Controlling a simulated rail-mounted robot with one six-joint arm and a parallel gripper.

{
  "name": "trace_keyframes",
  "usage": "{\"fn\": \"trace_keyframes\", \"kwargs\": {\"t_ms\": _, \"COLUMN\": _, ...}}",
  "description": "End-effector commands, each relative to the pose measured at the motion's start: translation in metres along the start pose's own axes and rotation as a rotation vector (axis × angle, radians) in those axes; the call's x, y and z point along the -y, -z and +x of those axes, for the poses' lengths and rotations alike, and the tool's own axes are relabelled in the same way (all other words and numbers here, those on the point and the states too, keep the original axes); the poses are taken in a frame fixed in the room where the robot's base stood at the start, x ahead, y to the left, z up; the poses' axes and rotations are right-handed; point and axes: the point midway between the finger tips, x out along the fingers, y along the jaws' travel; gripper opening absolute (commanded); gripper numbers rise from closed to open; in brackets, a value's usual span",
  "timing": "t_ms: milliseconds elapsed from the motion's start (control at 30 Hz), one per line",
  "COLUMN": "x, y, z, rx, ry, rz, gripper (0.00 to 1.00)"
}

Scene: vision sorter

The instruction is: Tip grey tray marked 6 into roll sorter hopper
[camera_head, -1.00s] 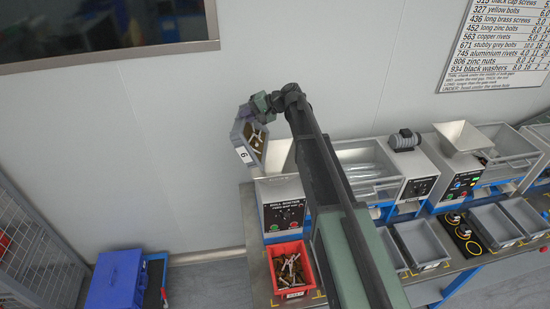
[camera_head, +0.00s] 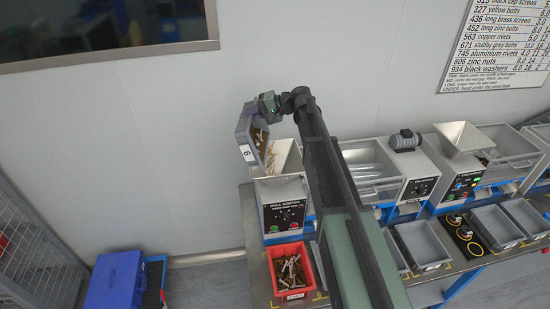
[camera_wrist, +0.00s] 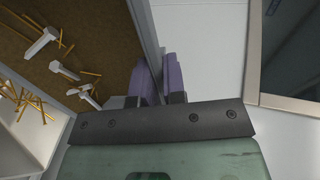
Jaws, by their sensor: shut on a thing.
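The grey tray marked 6 (camera_head: 246,136) is held up at the left side of the roll sorter hopper (camera_head: 285,158), tilted steeply with its open side toward the hopper. My gripper (camera_head: 258,108) is shut on the tray's upper edge. In the wrist view the purple fingers (camera_wrist: 160,80) clamp the tray wall (camera_wrist: 148,30). Grey bolts (camera_wrist: 45,42) and thin brass pieces (camera_wrist: 30,100) show against the tray's brown inside. Brass pieces also lie in or fall into the hopper in the head view. The roll sorter (camera_head: 284,205) stands below the hopper.
A red bin (camera_head: 291,271) with mixed pieces stands in front of the roll sorter. Other sorters and grey trays (camera_head: 421,243) line the bench to the right. A blue box (camera_head: 115,280) is on the floor at left. The wall (camera_head: 150,150) is close behind.

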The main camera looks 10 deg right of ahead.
Motion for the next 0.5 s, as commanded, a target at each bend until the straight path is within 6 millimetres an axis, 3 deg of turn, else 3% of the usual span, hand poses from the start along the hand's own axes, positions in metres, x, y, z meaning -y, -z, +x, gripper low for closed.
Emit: {"fn": "trace_keyframes", "kwargs": {"t_ms": 500, "x": -0.003, "y": 0.0, "z": -0.012, "rx": -0.001, "ry": 0.048, "rz": 0.0, "gripper": 0.0}}
